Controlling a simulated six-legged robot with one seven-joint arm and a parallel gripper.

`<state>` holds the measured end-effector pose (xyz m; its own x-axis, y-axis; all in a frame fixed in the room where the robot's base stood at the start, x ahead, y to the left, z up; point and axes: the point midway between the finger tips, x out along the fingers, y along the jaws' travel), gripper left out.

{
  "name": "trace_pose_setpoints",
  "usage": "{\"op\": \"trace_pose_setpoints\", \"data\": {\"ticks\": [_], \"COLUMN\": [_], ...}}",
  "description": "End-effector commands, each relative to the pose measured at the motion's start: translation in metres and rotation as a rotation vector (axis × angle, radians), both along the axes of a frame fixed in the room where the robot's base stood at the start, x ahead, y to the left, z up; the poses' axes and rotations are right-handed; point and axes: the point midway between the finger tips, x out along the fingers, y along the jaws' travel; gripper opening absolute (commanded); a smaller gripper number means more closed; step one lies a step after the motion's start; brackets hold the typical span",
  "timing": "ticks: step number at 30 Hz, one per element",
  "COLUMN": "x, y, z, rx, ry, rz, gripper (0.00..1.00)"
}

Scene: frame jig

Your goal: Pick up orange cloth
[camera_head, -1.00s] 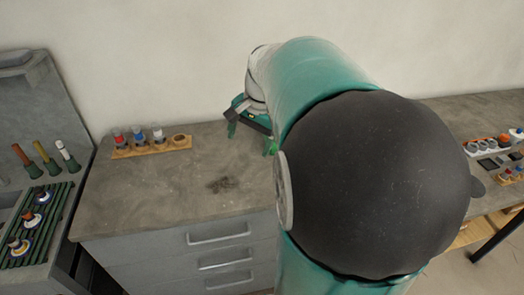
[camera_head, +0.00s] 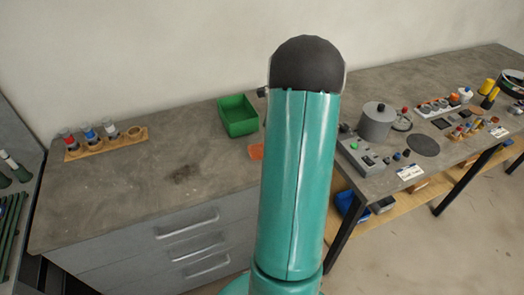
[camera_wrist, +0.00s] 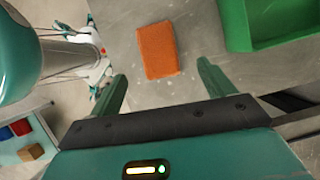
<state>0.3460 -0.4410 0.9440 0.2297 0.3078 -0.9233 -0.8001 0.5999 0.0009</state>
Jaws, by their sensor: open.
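The orange cloth (camera_wrist: 158,50) lies flat on the grey worktop, a small rectangle, in the wrist view. In the head view only its left part (camera_head: 256,152) shows beside my teal arm, which hides the rest. My gripper (camera_wrist: 162,92) is open and empty in the wrist view. The cloth lies ahead of the fingertips, in line with the gap between them and apart from them. My gripper is hidden behind my arm in the head view.
A green bin (camera_head: 238,115) stands just behind the cloth. A wooden rack (camera_head: 106,142) with capped vials is at the back left. A grey pot (camera_head: 376,121) and a control box (camera_head: 362,155) stand to the right. The left worktop is mostly clear, with a dark stain.

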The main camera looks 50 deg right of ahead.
Motion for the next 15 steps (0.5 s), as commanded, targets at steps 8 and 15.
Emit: {"op": "trace_pose_setpoints", "data": {"ticks": [8,15], "x": [0.007,0.013], "y": [0.007,0.021], "z": [-0.025,-0.057], "rx": [0.0,0.001], "ry": [0.0,0.001], "rz": [0.002,0.003], "gripper": [0.82,0.82]}}
